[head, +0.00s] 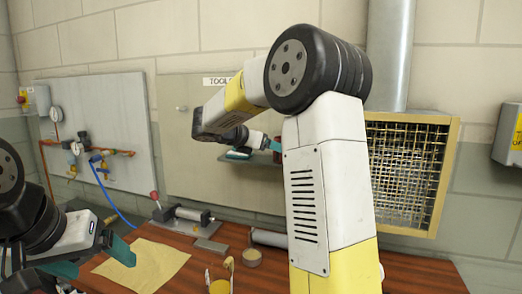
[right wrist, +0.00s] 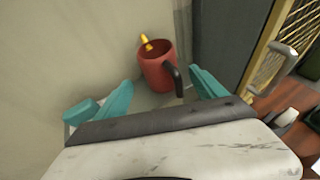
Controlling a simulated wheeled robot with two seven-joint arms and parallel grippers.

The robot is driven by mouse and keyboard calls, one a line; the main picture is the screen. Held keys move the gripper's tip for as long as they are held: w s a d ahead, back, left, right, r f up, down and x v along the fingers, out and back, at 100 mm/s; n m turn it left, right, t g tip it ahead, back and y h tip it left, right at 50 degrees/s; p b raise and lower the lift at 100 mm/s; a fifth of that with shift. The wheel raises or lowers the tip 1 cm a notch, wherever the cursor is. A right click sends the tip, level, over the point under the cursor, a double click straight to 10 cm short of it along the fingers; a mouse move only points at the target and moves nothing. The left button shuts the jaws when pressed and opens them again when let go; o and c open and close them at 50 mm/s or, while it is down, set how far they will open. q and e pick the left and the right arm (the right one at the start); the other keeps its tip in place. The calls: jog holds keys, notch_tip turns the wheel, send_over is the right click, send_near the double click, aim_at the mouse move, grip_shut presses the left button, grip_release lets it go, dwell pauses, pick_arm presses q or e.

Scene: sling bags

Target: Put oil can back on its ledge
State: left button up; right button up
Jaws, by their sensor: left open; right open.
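The oil can (right wrist: 157,70), red with a yellow spout and a dark handle, stands upright on a grey ledge (right wrist: 145,100) against the wall board in the right wrist view. My right gripper (right wrist: 161,92) is open, its teal fingers apart on either side of the view below the can; I see no contact. In the head view my right gripper (head: 256,150) is at the ledge (head: 262,172) on the tool board, and my arm hides most of that spot, including the can. My left gripper (head: 90,262) is open and empty over the left of the workbench.
The wooden workbench (head: 125,231) holds a yellowish cloth (head: 150,268), a metal vise-like tool (head: 182,217) and small containers. A mesh-fronted yellow frame (head: 405,170) is right of my right arm. A board with gauges and pipes (head: 100,130) hangs at left.

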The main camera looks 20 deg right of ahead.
jog(key=v, duration=0.6)
jog(key=s+f+m+g+y, duration=0.1)
jog(key=s+f+m+y, duration=0.35)
jog(key=s, duration=0.45)
jog(key=s+f+m+g+y, duration=0.1)
jog(key=s+f+m+y, duration=0.2)
jog(key=s+m, duration=0.45)
jog(key=s+a+f+m+t+y, duration=0.1)
jog(key=s+a+f+m+y, duration=0.3)
jog(key=s+m, duration=0.7)
jog(key=shift+s+a+f+t+y, duration=0.2)
jog(key=shift+s+a+t+y, duration=0.35)
jog(key=shift+a+y, duration=1.1)
jog(key=shift+s+a+h, duration=0.15)
jog(key=shift+a+h, duration=0.25)
